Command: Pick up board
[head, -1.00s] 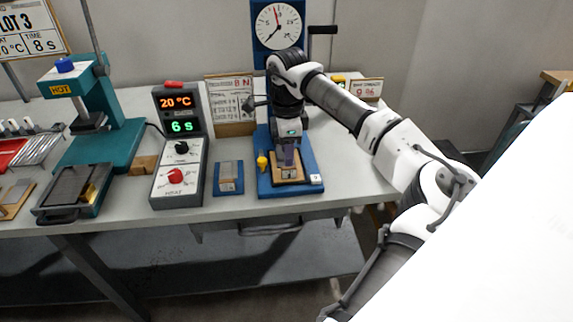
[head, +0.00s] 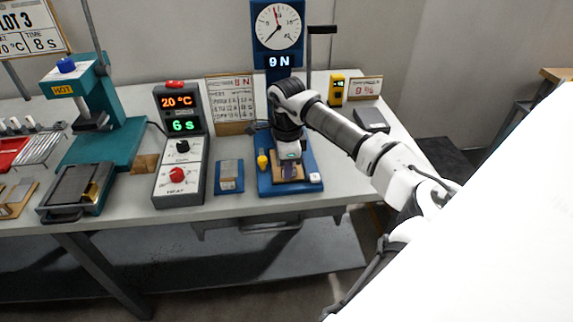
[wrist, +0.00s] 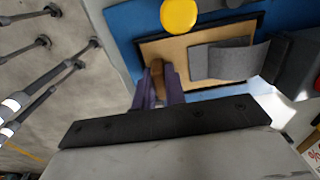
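The tan board (head: 293,180) lies in a dark frame on the blue base of the dial stand (head: 306,188). In the wrist view the board (wrist: 190,47) carries a grey strip (wrist: 222,60), one end of which curves up. A small brown block (wrist: 160,68) stands at its near edge. My gripper (head: 288,170) is low over the board. In the wrist view the two purple fingers of my gripper (wrist: 160,84) are a little apart, on either side of the brown block. Whether they press on it cannot be told.
A yellow knob (head: 262,161) is left of the board. Further left are a blue pad with a grey block (head: 229,175), the heat control box (head: 181,165) and the green hot press (head: 100,140). A yellow meter (head: 337,90) and grey box (head: 372,119) stand behind my arm.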

